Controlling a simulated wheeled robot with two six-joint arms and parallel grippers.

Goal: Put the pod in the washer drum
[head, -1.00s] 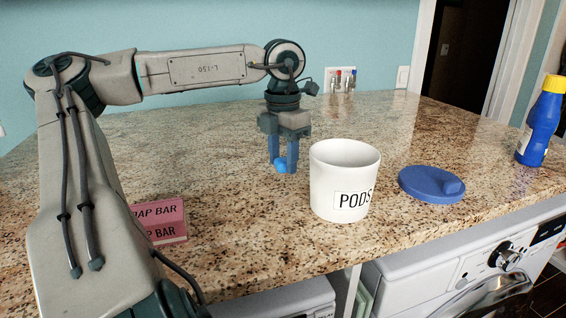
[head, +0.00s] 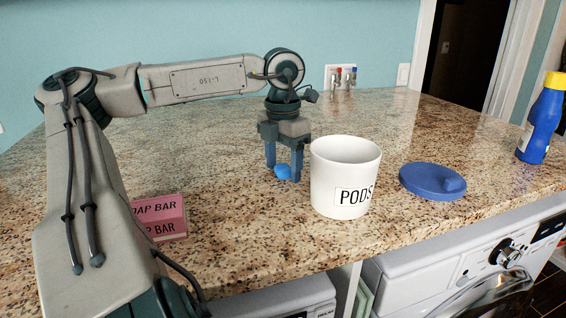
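The gripper points down over the counter, just left of the white jar labelled PODS (head: 338,200). I cannot tell how much space is under the pod. The jar is upright with its top open; its inside bottom is hidden. The white washer (head: 425,268) stands under the counter at lower right, only its upper front showing. Its drum is not visible. My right gripper is out of view.
The jar's blue lid (head: 425,182) lies on the granite counter (head: 400,125) right of the jar. A blue bottle with a yellow cap (head: 540,125) stands at far right. Another white appliance (head: 280,300) is below the counter.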

